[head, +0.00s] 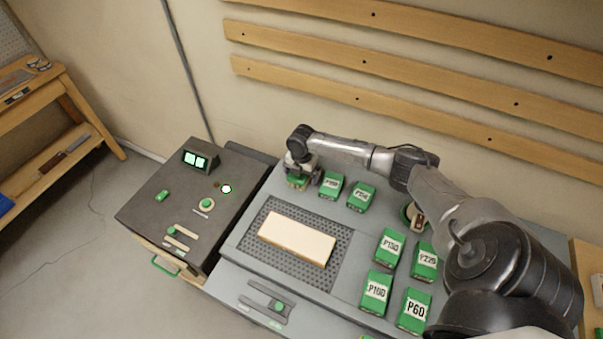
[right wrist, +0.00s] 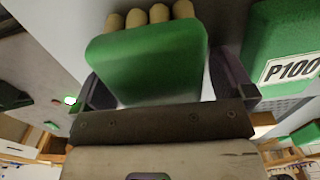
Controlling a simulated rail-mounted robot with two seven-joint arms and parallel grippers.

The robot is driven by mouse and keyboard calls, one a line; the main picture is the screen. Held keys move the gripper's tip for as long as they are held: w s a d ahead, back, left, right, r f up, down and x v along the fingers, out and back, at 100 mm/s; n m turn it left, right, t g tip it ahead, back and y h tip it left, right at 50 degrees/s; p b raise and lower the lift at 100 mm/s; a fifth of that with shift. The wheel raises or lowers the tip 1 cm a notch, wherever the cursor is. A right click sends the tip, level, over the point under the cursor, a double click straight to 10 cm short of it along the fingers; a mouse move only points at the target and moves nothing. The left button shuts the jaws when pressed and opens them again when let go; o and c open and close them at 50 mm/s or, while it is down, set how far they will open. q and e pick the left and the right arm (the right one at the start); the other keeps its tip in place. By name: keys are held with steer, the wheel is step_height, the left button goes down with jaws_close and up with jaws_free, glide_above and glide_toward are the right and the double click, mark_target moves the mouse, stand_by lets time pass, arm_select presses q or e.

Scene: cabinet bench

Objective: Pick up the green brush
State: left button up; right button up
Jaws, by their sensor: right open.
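The green brush (right wrist: 150,62) fills the upper middle of the right wrist view. It has a rounded green body with several beige tufts (right wrist: 150,15) along its far edge. My right gripper (right wrist: 170,88) is open, with one dark finger on each side of the brush. In the head view my right gripper (head: 301,172) is at the far left end of the grey bench top, and the brush (head: 297,182) shows only partly beneath it. Whether the fingers touch the brush cannot be told. My left gripper is not in view.
Several labelled green blocks stand on the bench; one marked P100 (right wrist: 288,68) is close to the right finger. A pale wooden board (head: 297,240) lies on the perforated mat (head: 258,221). A dark control box (head: 185,205) stands left; a slatted wall is behind.

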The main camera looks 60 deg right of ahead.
steer(key=shift+c, duration=0.3)
steer(key=c, duration=1.1)
steer(key=shift+r, duration=0.1)
